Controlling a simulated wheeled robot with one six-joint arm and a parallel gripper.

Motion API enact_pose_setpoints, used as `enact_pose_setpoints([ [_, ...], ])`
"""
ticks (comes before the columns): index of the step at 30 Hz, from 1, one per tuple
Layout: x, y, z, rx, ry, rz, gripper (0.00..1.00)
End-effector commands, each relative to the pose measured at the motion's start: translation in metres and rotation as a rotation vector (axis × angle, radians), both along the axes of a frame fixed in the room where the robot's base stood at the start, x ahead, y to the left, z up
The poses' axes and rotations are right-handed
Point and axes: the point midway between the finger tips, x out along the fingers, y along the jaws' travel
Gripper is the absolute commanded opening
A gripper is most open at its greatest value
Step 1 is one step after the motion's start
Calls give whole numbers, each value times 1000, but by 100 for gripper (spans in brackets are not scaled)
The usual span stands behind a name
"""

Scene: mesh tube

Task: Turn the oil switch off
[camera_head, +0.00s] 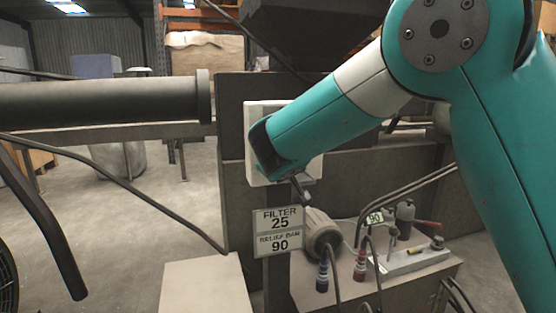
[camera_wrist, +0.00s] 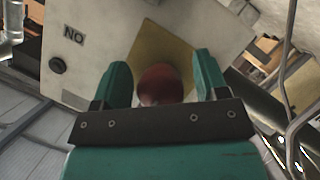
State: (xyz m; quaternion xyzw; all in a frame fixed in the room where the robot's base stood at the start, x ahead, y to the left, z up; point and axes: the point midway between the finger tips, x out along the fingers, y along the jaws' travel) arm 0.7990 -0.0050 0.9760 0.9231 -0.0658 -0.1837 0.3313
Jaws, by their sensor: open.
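In the wrist view, a dark red round knob (camera_wrist: 160,84) sits on a yellow plate (camera_wrist: 158,48) on a pale panel (camera_wrist: 100,18). A label (camera_wrist: 74,36) beside it reads "NO" as pictured; it could be "ON" upside down. I cannot tell for sure whether this knob is the oil switch. My gripper (camera_wrist: 162,65) is open, with its teal fingers on either side of the knob; contact cannot be told. In the head view, the white box (camera_head: 251,150) is partly covered by my arm, which hides the knob and the gripper.
A sign (camera_head: 279,232) reading "FILTER 25, RELIEF BAR 90" hangs below the box. A motor (camera_head: 321,232), hoses and a small valve block (camera_head: 412,259) stand at lower right. A thick dark pipe (camera_head: 100,103) runs at left. A black button (camera_wrist: 57,65) is on the panel.

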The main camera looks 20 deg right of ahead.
Motion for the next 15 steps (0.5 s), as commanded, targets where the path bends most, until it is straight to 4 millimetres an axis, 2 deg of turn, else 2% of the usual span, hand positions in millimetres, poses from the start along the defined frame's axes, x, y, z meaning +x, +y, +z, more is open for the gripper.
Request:
enact_pose_setpoints([
  [4,-4,2,2,1,0,1,67],
  [8,-19,6,7,1,0,3,67],
  [15,-74,21,24,1,-1,7,67],
])
